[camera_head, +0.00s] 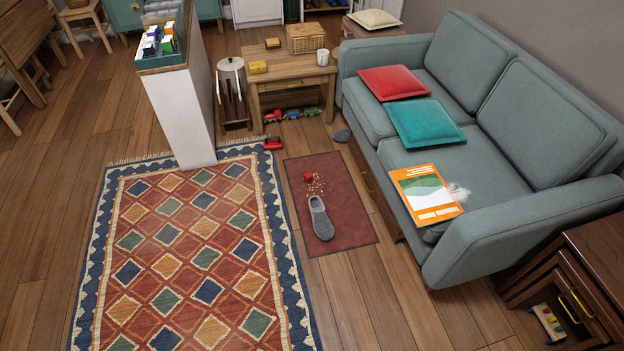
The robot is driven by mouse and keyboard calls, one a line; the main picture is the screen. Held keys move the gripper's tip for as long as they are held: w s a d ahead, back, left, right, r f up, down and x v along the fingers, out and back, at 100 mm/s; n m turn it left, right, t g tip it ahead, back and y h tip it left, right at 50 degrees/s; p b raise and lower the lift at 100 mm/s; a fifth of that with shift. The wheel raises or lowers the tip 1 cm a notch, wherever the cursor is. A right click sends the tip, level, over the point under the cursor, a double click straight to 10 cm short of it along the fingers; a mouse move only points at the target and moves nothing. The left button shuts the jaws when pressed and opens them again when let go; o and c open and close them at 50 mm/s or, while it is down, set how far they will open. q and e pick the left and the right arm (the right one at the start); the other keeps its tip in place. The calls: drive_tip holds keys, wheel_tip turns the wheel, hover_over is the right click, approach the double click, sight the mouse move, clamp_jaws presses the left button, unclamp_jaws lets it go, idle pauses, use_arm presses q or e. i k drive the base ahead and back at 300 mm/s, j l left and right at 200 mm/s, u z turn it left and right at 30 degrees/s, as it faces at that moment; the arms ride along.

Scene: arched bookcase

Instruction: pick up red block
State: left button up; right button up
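A small red object (308,177), which looks like the red block, lies on the dark red mat (345,180) in front of the sofa. It is small in the picture, so its exact shape is hard to tell. Light crumbs (317,187) are scattered beside it, and a grey slipper (320,218) lies just below it on the same mat. Another red item (273,143), perhaps a toy vehicle, sits at the upper right corner of the patterned rug. Neither of my grippers is in view.
The patterned rug (196,262) covers the floor left of the mat. A teal sofa (465,160) stands to the right, with a second slipper (342,135) near it. A wooden side table (285,75) with a toy train (290,114) underneath is behind. Bare floor (375,300) lies in front.

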sight(307, 177)
drive_tip(key=i+j+z, duration=0.3)
drive_tip(key=i+j, duration=0.3)
drive_tip(key=i+j+z, duration=0.3)
drive_tip(key=i+j, duration=0.3)
drive_tip(key=j, duration=0.2)
